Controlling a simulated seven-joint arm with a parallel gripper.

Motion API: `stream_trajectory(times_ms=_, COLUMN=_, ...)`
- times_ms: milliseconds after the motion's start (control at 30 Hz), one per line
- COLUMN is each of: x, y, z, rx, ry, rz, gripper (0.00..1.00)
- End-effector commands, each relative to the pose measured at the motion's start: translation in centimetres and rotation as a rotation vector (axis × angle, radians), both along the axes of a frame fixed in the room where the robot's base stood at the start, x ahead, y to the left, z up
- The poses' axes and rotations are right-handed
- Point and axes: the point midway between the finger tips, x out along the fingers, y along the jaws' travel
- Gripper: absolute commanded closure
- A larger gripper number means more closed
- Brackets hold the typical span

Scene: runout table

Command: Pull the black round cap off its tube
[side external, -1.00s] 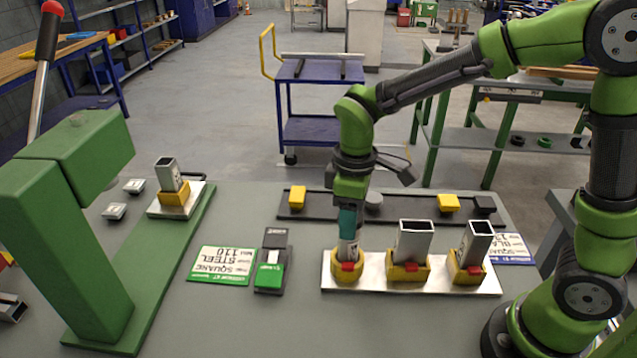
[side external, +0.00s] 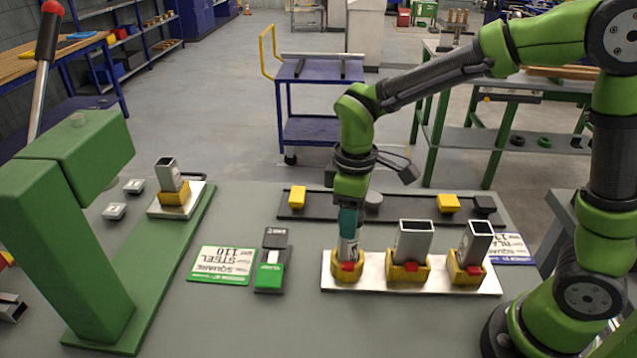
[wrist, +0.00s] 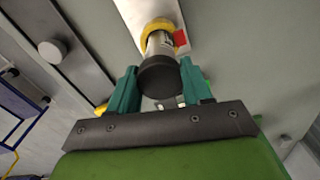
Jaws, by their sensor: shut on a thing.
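The black round cap (wrist: 158,75) sits on the end of a round metal tube (wrist: 159,44), with no gap visible between them. The tube stands in a yellow holder with a red clamp (side external: 347,268), the leftmost on a silver plate (side external: 375,287). My gripper (side external: 349,228) points down over this tube. Its teal fingers are shut on the cap, one on each side in the wrist view. In the side view the fingers hide the cap.
Two open square tubes, one wide (side external: 414,240) and one narrower (side external: 476,242), stand in holders to the right. Behind is a dark rail (side external: 330,204) with yellow and dark caps and a grey disc. A green press (side external: 65,220) stands at left. A green-and-black box (side external: 271,262) lies left of the plate.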

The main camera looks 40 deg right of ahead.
Motion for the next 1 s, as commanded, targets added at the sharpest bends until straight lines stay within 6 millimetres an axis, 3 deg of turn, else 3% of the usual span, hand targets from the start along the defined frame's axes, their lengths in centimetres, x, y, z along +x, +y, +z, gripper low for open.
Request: stream_trajectory(times_ms=1000, x=0.1, y=0.0, z=2.2, rx=0.002, ry=-0.005, rz=0.000, gripper=1.00)
